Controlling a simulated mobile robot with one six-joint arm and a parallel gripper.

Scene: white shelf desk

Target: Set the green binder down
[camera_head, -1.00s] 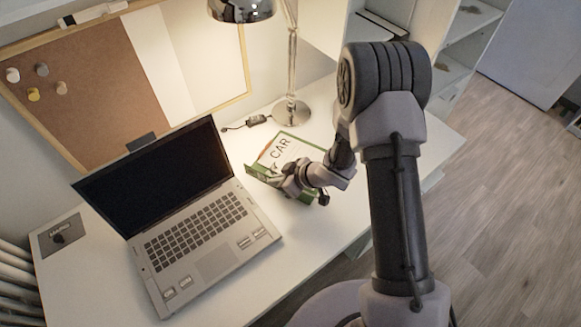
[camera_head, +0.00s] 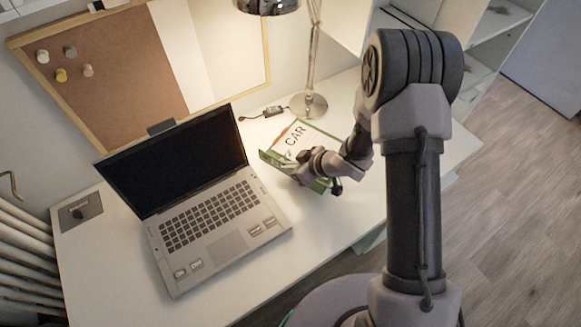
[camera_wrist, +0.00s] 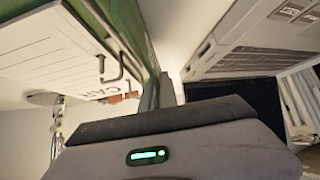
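The green binder (camera_head: 299,134) is over the white desk to the right of the laptop, with a white label reading "CAR" facing up. My gripper (camera_head: 312,168) is at the binder's near edge and appears shut on it. In the wrist view the binder's green edge (camera_wrist: 118,22) and white label side run along the upper left, close against my gripper's dark fingers (camera_wrist: 158,92). The fingertips are partly hidden, and I cannot tell whether the binder touches the desk.
The open laptop (camera_head: 215,228) stands left of the binder. A lamp (camera_head: 309,104) stands behind it with a small black cable box (camera_head: 275,111). A cork board (camera_head: 120,75) leans at the back. The desk front right of the laptop (camera_head: 330,225) is clear.

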